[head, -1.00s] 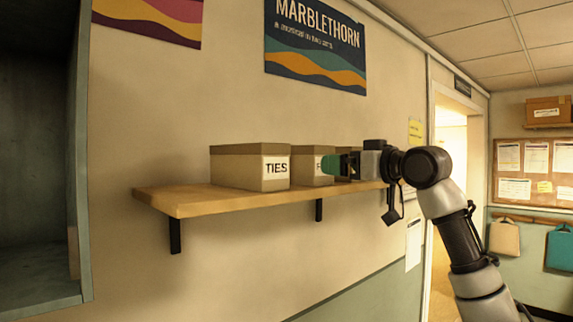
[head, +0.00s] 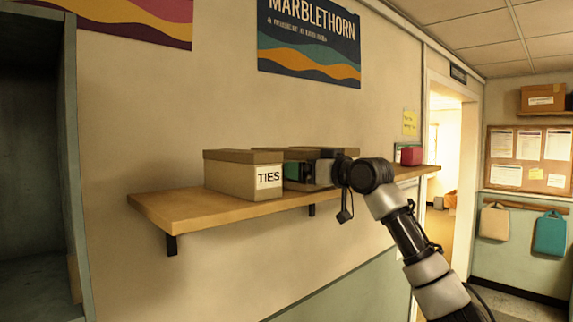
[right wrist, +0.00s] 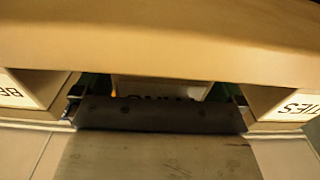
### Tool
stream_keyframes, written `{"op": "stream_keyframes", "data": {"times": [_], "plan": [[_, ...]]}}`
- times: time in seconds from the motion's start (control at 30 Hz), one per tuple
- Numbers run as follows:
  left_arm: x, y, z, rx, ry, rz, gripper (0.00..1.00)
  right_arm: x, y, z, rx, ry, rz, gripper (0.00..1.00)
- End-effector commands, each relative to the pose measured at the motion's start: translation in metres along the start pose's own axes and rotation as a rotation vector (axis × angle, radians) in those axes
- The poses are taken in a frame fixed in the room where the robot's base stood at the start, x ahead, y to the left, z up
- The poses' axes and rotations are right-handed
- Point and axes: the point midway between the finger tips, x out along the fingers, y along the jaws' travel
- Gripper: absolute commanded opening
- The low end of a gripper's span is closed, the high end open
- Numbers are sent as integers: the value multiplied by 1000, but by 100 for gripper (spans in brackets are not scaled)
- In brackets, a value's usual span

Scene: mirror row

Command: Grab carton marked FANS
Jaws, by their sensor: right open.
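The carton marked TIES (head: 228,180) stands on the wooden shelf (head: 165,205). Just right of it is the middle carton (head: 285,154); in the head view only its lid shows well, its front hidden by my right gripper (head: 300,171). In the right wrist view, upside down, the middle carton's pale label (right wrist: 160,90) is partly covered and I cannot read it fully. My right gripper (right wrist: 160,92) is open, with a green fingertip toward each side of this carton. Contact is not clear. My left gripper is not in view.
In the right wrist view, a carton with a label starting BE (right wrist: 22,92) is close at left and TIES (right wrist: 290,105) close at right, with narrow gaps. A red box (head: 411,156) stands at the shelf's far end. A cabinet (head: 70,150) is at left.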

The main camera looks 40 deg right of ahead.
Motion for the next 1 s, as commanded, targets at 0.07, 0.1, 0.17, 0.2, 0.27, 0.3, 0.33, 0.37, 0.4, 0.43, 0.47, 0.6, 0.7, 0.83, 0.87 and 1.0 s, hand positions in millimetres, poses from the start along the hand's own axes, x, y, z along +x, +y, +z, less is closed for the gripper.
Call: {"op": "stream_keyframes", "data": {"times": [0.07, 0.1, 0.17, 0.2, 0.27, 0.3, 0.33, 0.37, 0.4, 0.43, 0.47, 0.6, 0.7, 0.83, 0.87, 1.0], "plan": [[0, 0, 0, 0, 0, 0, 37, 0, 0, 0, 0, 0, 0, 100], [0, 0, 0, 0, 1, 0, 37, 0, 0, 0, 0, 0, 0, 94], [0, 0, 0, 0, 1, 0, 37, 0, 0, 0, 0, 0, 0, 85], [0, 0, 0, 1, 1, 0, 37, 0, 0, 0, 0, 0, 0, 79], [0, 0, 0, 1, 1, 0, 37, 0, 0, 0, 0, 0, 0, 69], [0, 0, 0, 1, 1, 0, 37, 0, 0, 0, 0, 0, 0, 63], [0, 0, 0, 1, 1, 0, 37, 0, 0, 0, 0, 0, 0, 59], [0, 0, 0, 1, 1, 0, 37, 0, 0, 0, 0, 0, 0, 54], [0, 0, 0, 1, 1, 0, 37, 0, 0, 0, 0, 0, 0, 48], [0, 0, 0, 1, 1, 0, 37, 0, 0, 0, 0, 0, 0, 43], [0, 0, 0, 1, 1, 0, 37, -1, 0, -1, 0, 3, 0, 43], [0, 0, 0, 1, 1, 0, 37, -1, 0, -1, 0, 3, 0, 43], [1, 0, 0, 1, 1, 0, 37, -1, 0, -2, 0, 3, 0, 43], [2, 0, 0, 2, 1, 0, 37, -1, 0, -5, 1, 5, -1, 43], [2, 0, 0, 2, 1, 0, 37, -1, 0, -6, 1, 5, -1, 43], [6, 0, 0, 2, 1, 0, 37, -1, 0, -18, 2, 7, -1, 43]]}}
